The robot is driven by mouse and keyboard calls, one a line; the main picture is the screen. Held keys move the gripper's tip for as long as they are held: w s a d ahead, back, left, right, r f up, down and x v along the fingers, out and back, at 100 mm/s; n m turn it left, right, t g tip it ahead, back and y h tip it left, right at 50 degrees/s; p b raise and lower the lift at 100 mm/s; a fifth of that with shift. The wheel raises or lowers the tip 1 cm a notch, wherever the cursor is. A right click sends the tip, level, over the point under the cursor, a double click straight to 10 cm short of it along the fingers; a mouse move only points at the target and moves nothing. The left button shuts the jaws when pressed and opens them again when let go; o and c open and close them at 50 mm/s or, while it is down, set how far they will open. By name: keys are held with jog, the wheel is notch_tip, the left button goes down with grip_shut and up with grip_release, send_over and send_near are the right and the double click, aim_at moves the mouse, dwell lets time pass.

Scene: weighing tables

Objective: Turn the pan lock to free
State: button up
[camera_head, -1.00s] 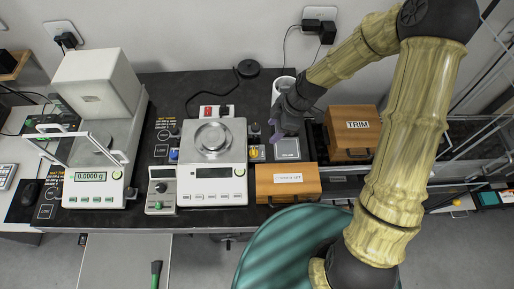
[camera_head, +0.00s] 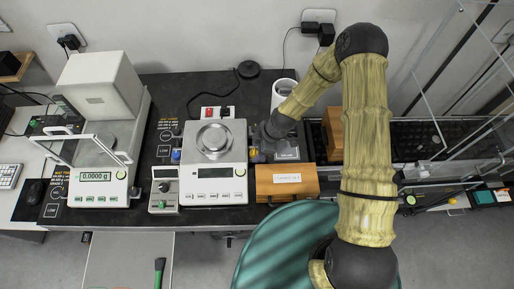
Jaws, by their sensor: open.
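The top-loading balance (camera_head: 214,173) stands in the middle of the dark bench, with a round steel pan (camera_head: 214,138) on top. A small yellow knob (camera_head: 254,152) shows at the balance's right side, partly hidden by my gripper. I cannot read its label, so I cannot confirm it is the pan lock or see its setting. My gripper (camera_head: 259,143) is open beside the balance's right edge, over or just at the yellow knob. Whether the fingers touch the knob cannot be told. A blue knob (camera_head: 176,155) sits at the balance's left side.
A wooden box (camera_head: 287,182) stands in front right of my gripper, and another wooden box (camera_head: 334,135) is behind my arm. A white cup (camera_head: 284,90) stands behind the gripper. An analytical balance (camera_head: 98,150) and a small control box (camera_head: 163,190) stand to the left.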

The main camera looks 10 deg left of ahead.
jog(key=shift+a+f, duration=0.1)
jog(key=shift+f, duration=0.25)
jog(key=c, duration=1)
jog(key=shift+s+m+b, duration=0.1)
jog(key=shift+m+b, duration=0.3)
jog(key=shift+f+m+t+b, duration=0.1)
jog(key=shift+m+t+b, duration=0.2)
jog(key=shift+m+b, duration=0.35)
jog(key=shift+s+r+m+t+b, duration=0.2)
jog(key=shift+m+t+b, duration=0.5)
jog(key=shift+m, duration=0.55)
jog(key=o, duration=1)
